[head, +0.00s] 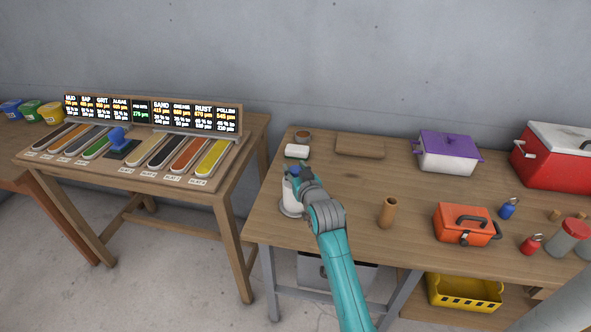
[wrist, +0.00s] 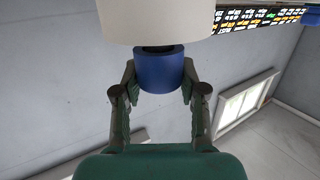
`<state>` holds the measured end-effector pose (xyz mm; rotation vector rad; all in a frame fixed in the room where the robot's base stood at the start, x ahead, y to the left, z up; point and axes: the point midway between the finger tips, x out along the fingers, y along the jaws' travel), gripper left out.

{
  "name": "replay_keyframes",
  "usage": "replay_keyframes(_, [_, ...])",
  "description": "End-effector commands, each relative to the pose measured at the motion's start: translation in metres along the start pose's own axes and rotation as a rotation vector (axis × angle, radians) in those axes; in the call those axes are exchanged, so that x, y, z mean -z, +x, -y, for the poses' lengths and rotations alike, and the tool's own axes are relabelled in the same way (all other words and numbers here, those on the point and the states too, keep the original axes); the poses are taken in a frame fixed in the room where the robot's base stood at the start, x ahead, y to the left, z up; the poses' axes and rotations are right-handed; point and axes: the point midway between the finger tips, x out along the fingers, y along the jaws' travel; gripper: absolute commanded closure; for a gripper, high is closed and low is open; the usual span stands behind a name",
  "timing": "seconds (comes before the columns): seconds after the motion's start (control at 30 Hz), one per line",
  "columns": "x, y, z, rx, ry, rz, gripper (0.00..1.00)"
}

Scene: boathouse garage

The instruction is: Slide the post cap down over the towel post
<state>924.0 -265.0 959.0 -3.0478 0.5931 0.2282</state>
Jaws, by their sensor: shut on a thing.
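The post cap is a short blue cylinder (wrist: 160,75); it also shows in the head view (head: 293,172). My gripper (wrist: 160,84) is shut on its sides, and in the head view my gripper (head: 297,176) is at the top of the towel roll. The white towel roll (head: 292,195) stands upright on a pale round base (head: 289,211) near the workbench's left end. In the wrist view, the roll (wrist: 155,18) is close beyond the cap's dark open end. The towel post is mostly hidden by roll and cap; I cannot tell whether its tip is inside the cap.
A brown cylinder (head: 387,212) and an orange toolbox (head: 466,226) stand to the right on the workbench (head: 340,200). A sample table (head: 215,195) is left, across a gap.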

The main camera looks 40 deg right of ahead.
Motion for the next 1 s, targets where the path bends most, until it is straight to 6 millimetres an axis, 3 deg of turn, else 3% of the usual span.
replay_keyframes(0.3, [-0.0052, 0.0008, 0.0000, 0.000, 0.000, 0.000, 0.82])
replay_keyframes(0.33, [-0.0050, 0.0008, 0.0000, 0.000, 0.000, 0.000, 0.54])
replay_keyframes(0.43, [-0.0050, 0.0008, 0.0000, 0.000, 0.000, 0.000, 0.29])
replay_keyframes(1.0, [-0.0051, 0.0008, 0.0000, 0.000, 0.000, 0.000, 0.29])
